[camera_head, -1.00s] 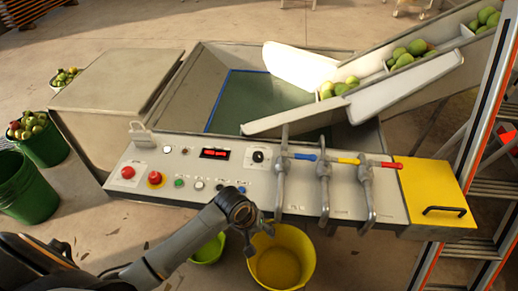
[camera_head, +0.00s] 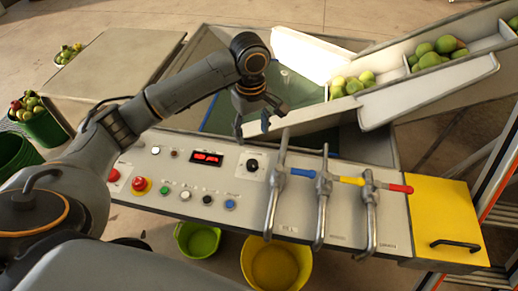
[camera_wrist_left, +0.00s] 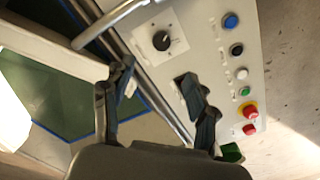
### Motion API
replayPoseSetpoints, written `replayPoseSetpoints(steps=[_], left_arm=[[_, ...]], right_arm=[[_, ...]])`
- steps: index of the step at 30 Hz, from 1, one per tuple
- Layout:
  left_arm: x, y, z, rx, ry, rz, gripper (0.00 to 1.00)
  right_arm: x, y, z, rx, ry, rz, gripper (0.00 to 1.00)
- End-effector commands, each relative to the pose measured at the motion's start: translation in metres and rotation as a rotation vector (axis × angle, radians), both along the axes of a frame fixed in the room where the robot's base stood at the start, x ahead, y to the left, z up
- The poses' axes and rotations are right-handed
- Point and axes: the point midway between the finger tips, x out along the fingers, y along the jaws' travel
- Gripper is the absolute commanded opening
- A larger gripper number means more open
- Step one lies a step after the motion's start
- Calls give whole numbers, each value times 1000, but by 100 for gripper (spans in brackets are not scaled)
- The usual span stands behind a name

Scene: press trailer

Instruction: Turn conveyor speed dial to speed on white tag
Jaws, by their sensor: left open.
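The speed dial is a black knob (camera_head: 252,165) on a light square plate of the grey control panel (camera_head: 185,208). In the left wrist view the knob (camera_wrist_left: 161,41) has a pale pointer mark, and the scale around it is too small to read. My left gripper (camera_head: 262,114) is open and empty, above the panel's back edge and just behind the dial, apart from it. In the left wrist view its two fingers (camera_wrist_left: 155,80) are spread, with the dial beyond them. No white tag with a readable speed shows; my left arm covers the panel's back left corner. My right gripper is out of view.
A red digital display (camera_head: 207,158) is left of the dial. Buttons and a red emergency stop (camera_head: 140,185) line the panel. Upright metal levers with blue, yellow and red handles (camera_head: 350,181) stand close right of the dial. The conveyor (camera_head: 440,85) carrying green fruit rises behind.

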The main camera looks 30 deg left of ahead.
Motion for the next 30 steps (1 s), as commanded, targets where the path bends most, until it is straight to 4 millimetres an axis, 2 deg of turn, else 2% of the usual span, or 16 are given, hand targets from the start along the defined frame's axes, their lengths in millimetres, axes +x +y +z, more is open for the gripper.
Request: replayPoseSetpoints(steps=[5, 12, 21, 25, 30], left_arm=[[1, 3, -9, 4, 7, 29, 58], [0, 4, -57, 5, 9, 26, 58], [0, 3, -114, 3, 5, 25, 58], [0, 3, -127, 5, 4, 25, 58], [0, 3, -134, 3, 2, 24, 58]], right_arm=[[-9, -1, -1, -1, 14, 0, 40], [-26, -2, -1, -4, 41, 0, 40], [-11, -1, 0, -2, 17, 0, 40], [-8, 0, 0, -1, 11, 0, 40], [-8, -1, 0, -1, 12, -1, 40]])
